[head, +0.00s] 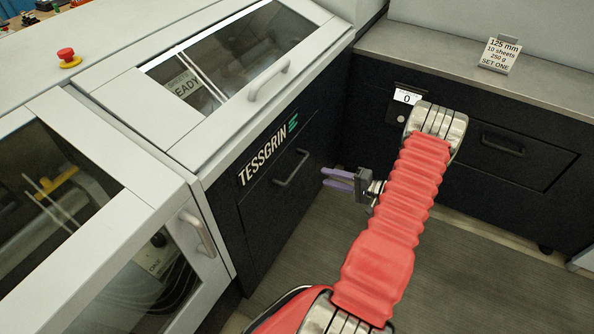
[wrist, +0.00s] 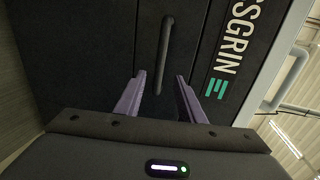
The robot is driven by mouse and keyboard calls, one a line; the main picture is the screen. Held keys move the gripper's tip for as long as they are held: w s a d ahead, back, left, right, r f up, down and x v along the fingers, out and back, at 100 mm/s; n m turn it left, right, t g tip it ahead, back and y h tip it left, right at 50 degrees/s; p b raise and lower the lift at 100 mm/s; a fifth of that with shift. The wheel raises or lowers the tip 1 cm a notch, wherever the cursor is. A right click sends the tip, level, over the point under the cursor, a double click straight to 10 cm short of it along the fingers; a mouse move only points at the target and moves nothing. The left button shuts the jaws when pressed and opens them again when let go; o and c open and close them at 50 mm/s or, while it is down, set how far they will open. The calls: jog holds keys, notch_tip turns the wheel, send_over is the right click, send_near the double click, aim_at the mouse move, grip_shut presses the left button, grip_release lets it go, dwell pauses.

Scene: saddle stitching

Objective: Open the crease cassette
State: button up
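A black drawer front with a dark bar handle (head: 291,168) is below the TESSGRIN lettering on the machine; it looks closed. No readable label names it as the crease cassette. In the wrist view the handle (wrist: 165,45) stands ahead of the fingers, in line with the gap between them. My gripper (head: 338,180), with purple fingers, is to the right of the handle and apart from it. In the wrist view the gripper (wrist: 160,88) is open, its fingers spread with nothing between them.
A glazed lid with a light handle (head: 268,80) tops the machine. A red emergency button (head: 67,57) sits at upper left. A second dark cabinet with a drawer handle (head: 503,144) stands right, bearing a sign (head: 498,55) reading 125 mm. The floor (head: 470,275) is clear.

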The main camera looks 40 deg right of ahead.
aim_at(298, 171)
jog(key=x, duration=1.3)
jog(key=shift+w, duration=0.35)
jog(key=shift+c, duration=0.2)
grip_shut()
jog(key=shift+a+f, duration=0.1)
jog(key=shift+a, duration=0.25)
jog(key=shift+s+d, duration=0.2)
